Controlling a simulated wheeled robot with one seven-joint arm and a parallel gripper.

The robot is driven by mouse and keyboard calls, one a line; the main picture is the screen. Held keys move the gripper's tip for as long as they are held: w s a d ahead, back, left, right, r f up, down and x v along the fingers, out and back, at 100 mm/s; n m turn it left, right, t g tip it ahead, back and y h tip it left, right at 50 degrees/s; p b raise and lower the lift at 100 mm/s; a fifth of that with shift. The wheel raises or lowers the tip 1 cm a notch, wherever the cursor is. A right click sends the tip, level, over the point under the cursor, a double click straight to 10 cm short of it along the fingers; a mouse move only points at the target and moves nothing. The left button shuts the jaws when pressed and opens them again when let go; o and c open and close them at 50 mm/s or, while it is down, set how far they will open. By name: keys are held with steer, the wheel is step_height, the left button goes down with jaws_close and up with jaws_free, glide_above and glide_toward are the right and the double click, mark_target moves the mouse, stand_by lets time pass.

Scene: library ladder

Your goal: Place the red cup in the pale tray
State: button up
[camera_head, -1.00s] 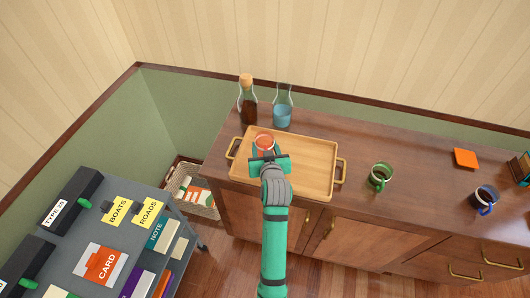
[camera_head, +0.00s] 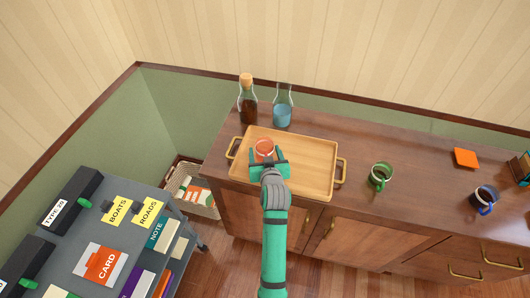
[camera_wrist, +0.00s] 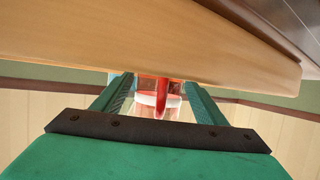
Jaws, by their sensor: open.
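The red cup (camera_head: 264,146) stands in the left part of the pale tray (camera_head: 313,145), a wooden tray with a handle at each end, on the brown cabinet. My gripper (camera_head: 267,158) is at the cup's near side, low over the tray. In the wrist view, the open fingers (camera_wrist: 158,98) lie on either side of the cup (camera_wrist: 161,92), with its red handle toward me. The pale tray's edge (camera_wrist: 130,45) fills the top of that view. Whether a finger touches the cup is hard to tell.
A brown bottle (camera_head: 248,108) and a glass carafe with blue liquid (camera_head: 282,115) stand behind the tray. A green mug (camera_head: 380,176), an orange block (camera_head: 465,158) and a blue mug (camera_head: 484,199) sit to the right. A grey cart (camera_head: 125,235) stands at left.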

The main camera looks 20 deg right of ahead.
steer(key=v, duration=1.2)
steer(key=shift+r, duration=0.2)
steer(key=shift+d, duration=0.1)
steer(key=shift+s, duration=0.1)
